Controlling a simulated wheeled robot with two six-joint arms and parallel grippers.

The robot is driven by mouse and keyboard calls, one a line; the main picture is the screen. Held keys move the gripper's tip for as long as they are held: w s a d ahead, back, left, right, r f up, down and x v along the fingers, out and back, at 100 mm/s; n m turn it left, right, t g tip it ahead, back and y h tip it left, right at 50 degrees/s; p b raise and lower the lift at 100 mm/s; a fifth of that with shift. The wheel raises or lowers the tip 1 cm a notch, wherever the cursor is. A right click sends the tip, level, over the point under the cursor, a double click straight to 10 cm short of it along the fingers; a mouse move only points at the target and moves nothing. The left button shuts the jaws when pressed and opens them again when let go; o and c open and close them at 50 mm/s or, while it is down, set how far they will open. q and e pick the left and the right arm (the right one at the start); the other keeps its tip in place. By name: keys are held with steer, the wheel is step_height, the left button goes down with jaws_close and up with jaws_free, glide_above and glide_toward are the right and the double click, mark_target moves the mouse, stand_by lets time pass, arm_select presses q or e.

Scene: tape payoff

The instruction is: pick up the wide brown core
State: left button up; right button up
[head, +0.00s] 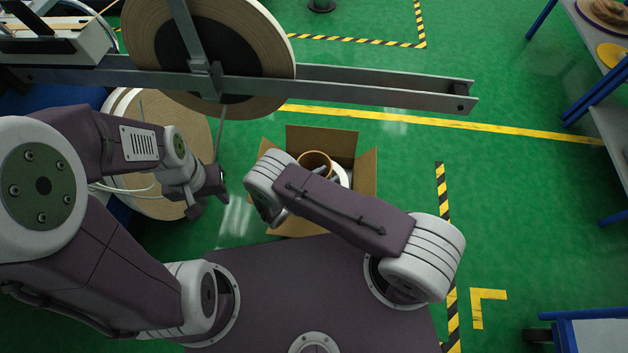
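The wide brown core (316,160) is a short, open brown tube inside an open cardboard box (365,172) on the floor. Its upper rim shows; my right forearm and wrist cover its lower part. My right gripper (279,216) is over the box's left side, mostly hidden under its own wrist, so its fingers cannot be made out. I cannot tell whether it touches anything. My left gripper (208,203) hangs left of the box, its fingers apart and nothing seen between them, in front of a large tan roll.
A white ring-like piece (342,175) lies beside the core in the box. A metal beam (370,93) carrying a large tape roll (255,45) crosses above and behind the box. Another large roll (150,205) is at left.

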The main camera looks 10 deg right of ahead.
jaws_close()
stand_by(1.4)
